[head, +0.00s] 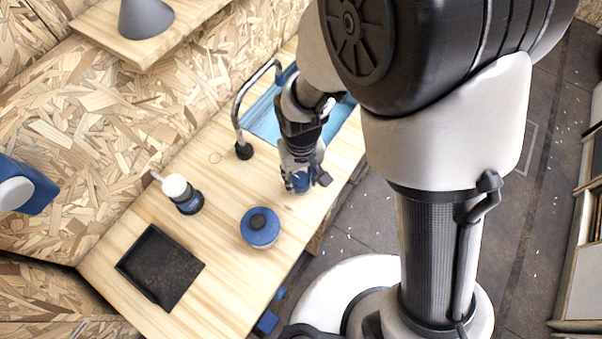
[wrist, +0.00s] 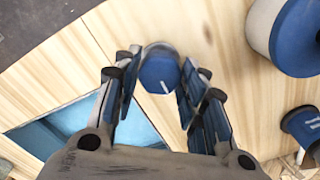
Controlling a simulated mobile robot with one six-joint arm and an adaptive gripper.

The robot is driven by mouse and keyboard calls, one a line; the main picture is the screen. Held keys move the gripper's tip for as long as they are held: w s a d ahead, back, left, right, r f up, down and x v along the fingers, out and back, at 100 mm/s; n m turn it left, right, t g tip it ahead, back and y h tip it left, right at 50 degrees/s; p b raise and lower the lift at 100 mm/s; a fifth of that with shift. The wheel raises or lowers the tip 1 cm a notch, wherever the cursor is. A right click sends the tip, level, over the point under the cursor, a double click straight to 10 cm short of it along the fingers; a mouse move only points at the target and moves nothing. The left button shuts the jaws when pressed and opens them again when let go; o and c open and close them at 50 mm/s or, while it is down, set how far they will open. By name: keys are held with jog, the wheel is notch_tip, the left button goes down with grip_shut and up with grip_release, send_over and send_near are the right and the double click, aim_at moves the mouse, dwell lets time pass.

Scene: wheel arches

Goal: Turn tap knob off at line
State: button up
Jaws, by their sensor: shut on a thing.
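The tap knob (wrist: 160,72) is a round blue knob with a white line on its top, seen in the wrist view between my fingers. My gripper (wrist: 158,82) is over the wooden counter, with its fingers on both sides of the knob, shut on it. In the head view my gripper (head: 301,183) is at the counter's front edge by the basin, and the knob (head: 300,181) is partly hidden by the fingers. The curved metal tap (head: 238,105) stands at the back of the blue basin (head: 262,122). A reference line on the counter is not clear in either view.
A blue and white dispenser (head: 182,194) and a black tray (head: 160,267) are farther left. A shelf with a grey cone (head: 145,17) hangs on the wall.

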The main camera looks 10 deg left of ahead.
aim_at(301, 179)
dwell(0.4)
jog(key=o, duration=1.1)
jog(key=shift+c, duration=0.2)
notch_tip(301, 179, up, 12)
